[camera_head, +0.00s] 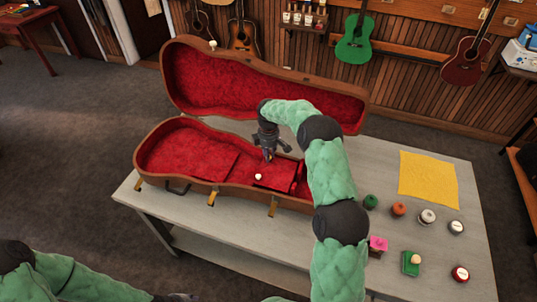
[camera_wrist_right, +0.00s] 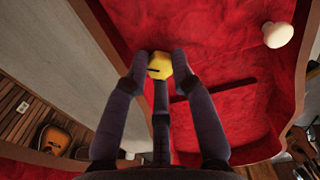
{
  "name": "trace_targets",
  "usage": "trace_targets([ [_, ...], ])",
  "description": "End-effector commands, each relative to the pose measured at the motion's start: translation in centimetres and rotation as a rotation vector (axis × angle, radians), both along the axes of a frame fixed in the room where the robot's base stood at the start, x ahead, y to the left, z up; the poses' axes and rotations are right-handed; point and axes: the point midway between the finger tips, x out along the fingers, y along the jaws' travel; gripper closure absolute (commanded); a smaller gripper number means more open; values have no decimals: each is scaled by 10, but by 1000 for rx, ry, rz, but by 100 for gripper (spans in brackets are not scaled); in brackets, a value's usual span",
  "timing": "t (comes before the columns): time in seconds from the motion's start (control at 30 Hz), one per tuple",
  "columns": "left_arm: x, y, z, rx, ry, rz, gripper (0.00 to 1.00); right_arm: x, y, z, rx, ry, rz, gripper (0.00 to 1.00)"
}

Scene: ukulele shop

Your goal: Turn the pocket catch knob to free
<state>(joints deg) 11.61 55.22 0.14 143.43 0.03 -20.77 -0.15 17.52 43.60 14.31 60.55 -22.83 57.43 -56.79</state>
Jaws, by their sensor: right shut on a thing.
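An open brown ukulele case (camera_head: 150,178) with red plush lining lies on the table, its lid (camera_head: 240,80) raised at the back. Inside is a red pocket cover (camera_head: 275,180) with a white round knob (camera_head: 258,177), which also shows in the wrist view (camera_wrist_right: 278,30). My right gripper (camera_head: 269,154) points down into the case. In the wrist view its fingers are shut on a yellow catch knob (camera_wrist_right: 159,65) with a dark mark on its face. The fingers partly hide the knob's sides. My left gripper is out of view; only part of my left arm shows at the lower left.
The grey table (camera_head: 380,165) holds a yellow cloth (camera_head: 428,178), several small round tins, a pink item (camera_head: 378,244) and a green block (camera_head: 411,263) right of my right arm. Ukuleles hang on the back wall. The raised lid stands close behind my gripper.

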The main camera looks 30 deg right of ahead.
Motion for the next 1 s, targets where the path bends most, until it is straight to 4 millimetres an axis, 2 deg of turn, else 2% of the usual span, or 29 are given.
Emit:
trace_targets([
  [0.5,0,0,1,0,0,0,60,0,0,0,0,0,439,100],
  [1.0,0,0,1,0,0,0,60,0,0,0,0,0,612,100],
])
